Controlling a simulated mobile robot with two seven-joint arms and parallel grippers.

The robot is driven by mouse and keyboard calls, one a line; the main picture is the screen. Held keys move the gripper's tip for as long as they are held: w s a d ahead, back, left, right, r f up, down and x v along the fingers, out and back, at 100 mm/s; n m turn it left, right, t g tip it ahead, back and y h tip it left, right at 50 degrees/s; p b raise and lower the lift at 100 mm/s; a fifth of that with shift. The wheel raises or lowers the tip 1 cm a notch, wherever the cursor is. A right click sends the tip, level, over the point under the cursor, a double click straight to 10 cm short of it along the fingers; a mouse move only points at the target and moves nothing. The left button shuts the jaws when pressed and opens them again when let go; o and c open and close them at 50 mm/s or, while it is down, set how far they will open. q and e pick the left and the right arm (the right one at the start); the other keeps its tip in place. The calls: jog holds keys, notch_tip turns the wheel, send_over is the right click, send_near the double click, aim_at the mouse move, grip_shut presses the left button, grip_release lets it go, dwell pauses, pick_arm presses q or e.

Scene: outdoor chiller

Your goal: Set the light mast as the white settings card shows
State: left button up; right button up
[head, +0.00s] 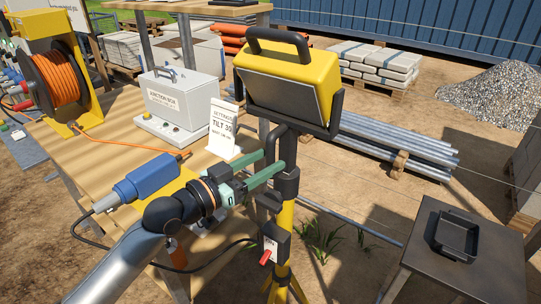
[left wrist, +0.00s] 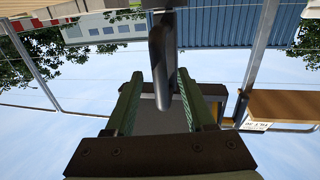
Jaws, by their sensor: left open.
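The light mast has a yellow lamp head (head: 292,78) in a black bracket, tilted with its dark face down and forward, above a yellow pole (head: 284,225). A bent black handle (head: 271,141) hangs beside the pole. My left gripper (head: 271,166) is open, its green fingers at the handle. In the left wrist view the black bar (left wrist: 160,62) lies between the fingers (left wrist: 160,102); I cannot tell whether they touch it. The white settings card (head: 222,130) stands on the table and reads "TILT 30"; its smaller line is unclear. My right gripper is out of view.
A switch box (head: 272,243) with a red lever is on the pole. The wooden table (head: 100,145) holds a junction box (head: 184,95), an orange cable reel (head: 58,78) and a blue connector (head: 147,178). A dark side table (head: 480,255) with a black tray (head: 456,237) stands right.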

pick_arm(q)
jog(key=shift+x, duration=1.1)
grip_shut()
dwell(0.7)
